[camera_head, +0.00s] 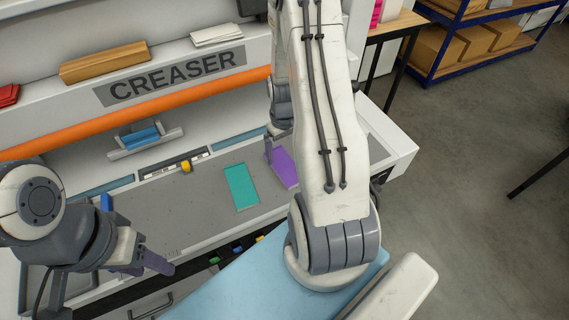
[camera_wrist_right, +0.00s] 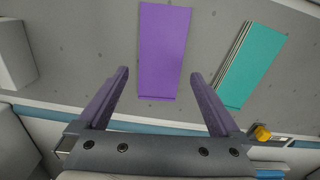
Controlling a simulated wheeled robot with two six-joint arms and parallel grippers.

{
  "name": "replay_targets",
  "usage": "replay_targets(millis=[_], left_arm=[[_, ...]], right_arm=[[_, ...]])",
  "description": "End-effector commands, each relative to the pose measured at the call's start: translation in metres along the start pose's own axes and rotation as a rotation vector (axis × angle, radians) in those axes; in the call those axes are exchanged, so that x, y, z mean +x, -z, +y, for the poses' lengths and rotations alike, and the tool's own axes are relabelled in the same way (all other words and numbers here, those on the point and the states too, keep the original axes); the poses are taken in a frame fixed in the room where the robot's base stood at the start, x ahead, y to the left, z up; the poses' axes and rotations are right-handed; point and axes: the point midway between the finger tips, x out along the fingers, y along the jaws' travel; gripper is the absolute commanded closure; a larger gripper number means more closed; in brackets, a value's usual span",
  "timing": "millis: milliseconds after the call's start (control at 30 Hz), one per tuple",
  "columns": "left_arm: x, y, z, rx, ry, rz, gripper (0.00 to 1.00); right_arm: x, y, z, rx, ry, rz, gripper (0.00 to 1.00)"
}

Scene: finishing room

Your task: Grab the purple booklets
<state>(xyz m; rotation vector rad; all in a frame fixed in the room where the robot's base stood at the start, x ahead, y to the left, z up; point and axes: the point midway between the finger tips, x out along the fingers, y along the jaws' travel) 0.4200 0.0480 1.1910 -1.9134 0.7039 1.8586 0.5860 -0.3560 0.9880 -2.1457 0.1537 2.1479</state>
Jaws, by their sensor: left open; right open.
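A flat purple booklet stack (camera_head: 284,168) lies on the grey bed of the creaser, partly hidden behind my right arm in the head view. In the right wrist view the purple booklets (camera_wrist_right: 163,50) lie ahead of my right gripper (camera_wrist_right: 158,85), between the lines of its two open fingers. The fingers are empty, and I cannot tell their height above the bed. My left gripper (camera_head: 147,265) is at the lower left, near the machine's front edge, away from the booklets; only part of it shows.
A teal booklet stack (camera_head: 241,187) lies beside the purple one; it also shows in the right wrist view (camera_wrist_right: 251,65). A yellow knob (camera_head: 186,166) sits on the rail behind. An orange bar (camera_head: 150,112) crosses the machine above the bed.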

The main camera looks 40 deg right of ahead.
Motion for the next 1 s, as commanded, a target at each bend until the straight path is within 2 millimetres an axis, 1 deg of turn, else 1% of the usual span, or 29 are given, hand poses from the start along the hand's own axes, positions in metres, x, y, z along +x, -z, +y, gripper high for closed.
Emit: replay_targets(millis=[167,333,400,500,600,800,833,867,900,967,1000], left_arm=[[-0.008,0.0,0.001,0.001,0.0,0.0,0.5],[-0.021,0.001,0.002,0.003,0.0,0.0,0.5],[-0.022,0.001,0.002,0.004,0.0,0.0,0.5],[-0.024,0.001,0.002,0.004,0.0,0.0,0.5],[-0.024,0.001,0.002,0.005,0.0,0.0,0.5],[-0.024,0.001,0.002,0.004,0.0,0.0,0.5],[-0.024,0.001,0.002,0.004,0.0,0.0,0.5],[-0.024,0.001,0.002,0.004,0.0,0.0,0.5],[-0.024,0.001,0.002,0.004,0.0,0.0,0.5],[-0.024,0.001,0.002,0.004,0.0,0.0,0.5],[-0.024,0.001,0.002,0.004,0.0,0.0,0.5]], right_arm=[[0.01,-0.001,-0.001,0.0,0.001,-0.003,0.0],[0.031,-0.005,-0.001,0.0,0.002,-0.005,0.0],[0.041,-0.004,-0.001,0.0,0.001,-0.003,0.0],[0.05,-0.003,-0.001,0.0,0.0,-0.001,0.0],[0.054,-0.003,-0.001,0.0,0.0,0.0,0.0],[0.054,-0.003,-0.001,0.0,0.0,0.001,0.0],[0.054,-0.003,-0.001,0.0,0.0,0.001,0.08],[0.054,-0.003,-0.001,0.0,0.0,0.001,0.19],[0.054,-0.003,-0.001,0.0,0.0,0.001,0.34],[0.054,-0.003,-0.001,0.0,0.0,0.001,0.57],[0.054,-0.003,-0.001,-0.001,0.0,0.001,0.73]])
